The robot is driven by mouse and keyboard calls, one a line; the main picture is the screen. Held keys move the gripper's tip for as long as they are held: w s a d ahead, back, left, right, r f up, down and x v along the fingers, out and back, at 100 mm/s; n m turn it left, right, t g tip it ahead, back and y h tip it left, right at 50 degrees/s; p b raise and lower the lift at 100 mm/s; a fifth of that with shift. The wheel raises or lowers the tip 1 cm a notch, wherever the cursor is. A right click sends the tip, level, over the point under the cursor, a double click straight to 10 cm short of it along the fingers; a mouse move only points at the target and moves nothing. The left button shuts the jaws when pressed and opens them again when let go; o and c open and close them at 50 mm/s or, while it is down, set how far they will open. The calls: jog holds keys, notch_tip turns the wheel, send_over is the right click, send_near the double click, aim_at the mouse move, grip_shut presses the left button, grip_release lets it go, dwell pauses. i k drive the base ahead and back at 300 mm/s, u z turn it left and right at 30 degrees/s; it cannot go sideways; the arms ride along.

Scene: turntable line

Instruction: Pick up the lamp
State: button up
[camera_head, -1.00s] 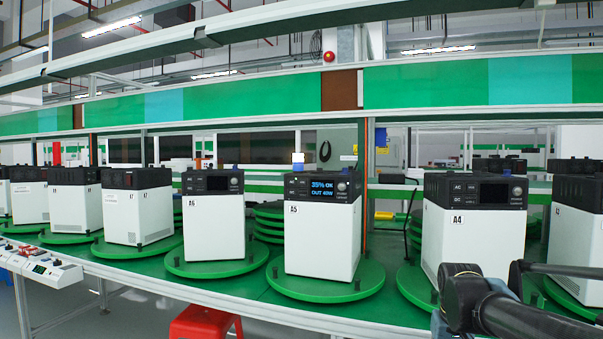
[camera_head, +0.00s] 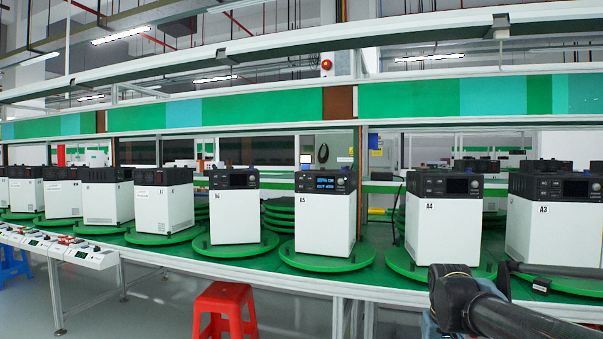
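A small white block on a dark base, which looks like the lamp (camera_head: 306,160), shows at the top left edge of the unit labelled A5 (camera_head: 325,220). It is small here, and I cannot tell whether it stands on the unit or behind it. The A5 unit is a white box with a black top and a lit blue display, upright on a round green turntable (camera_head: 328,263). Black links of my arm show at the lower right, in front of the A4 and A3 units. My gripper is not in view.
Several similar units stand on green turntables along the bench, including A4 (camera_head: 430,226) and A3 (camera_head: 545,220). A shelf rail (camera_head: 300,133) runs above them. A red stool (camera_head: 224,309) stands in front. White socket boxes (camera_head: 91,258) line the bench's left front edge.

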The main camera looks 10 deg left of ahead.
aim_at(305, 160)
jog(key=k, duration=0.15)
jog(key=u, duration=0.25)
jog(key=i, duration=1)
jog(key=u, duration=0.05)
